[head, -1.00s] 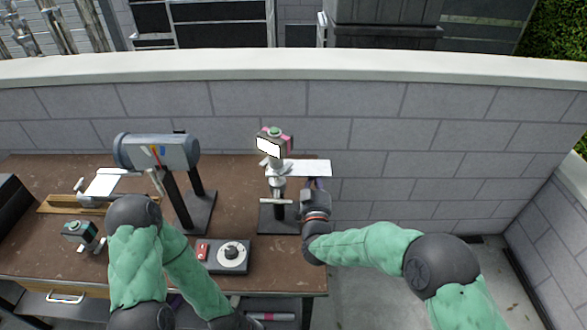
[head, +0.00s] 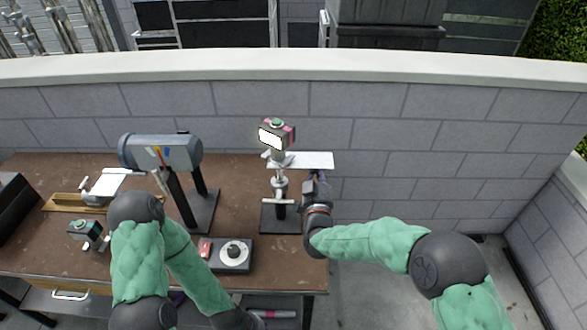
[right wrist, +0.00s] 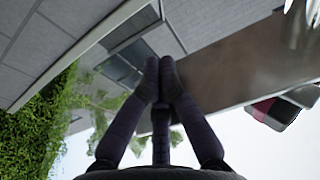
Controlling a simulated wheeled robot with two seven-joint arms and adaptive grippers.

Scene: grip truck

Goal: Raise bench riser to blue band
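The bench riser is a stand with a dark base (head: 272,222), a clamp with a crossbar and a thin upright post (head: 280,172). It carries a small box (head: 277,135) with a white face, pink sides and a green top, and a white plate (head: 314,160) that sticks out to the right. I cannot make out a blue band on the post. My left gripper is not visible; only the left arm shows.
A grey cylinder (head: 180,151) with coloured stripes stands on a dark post left of the riser. A control box (head: 230,255) with a knob sits in front. A small green-topped device (head: 84,229) is at the left. A block wall (head: 430,140) stands behind the brown bench (head: 232,192).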

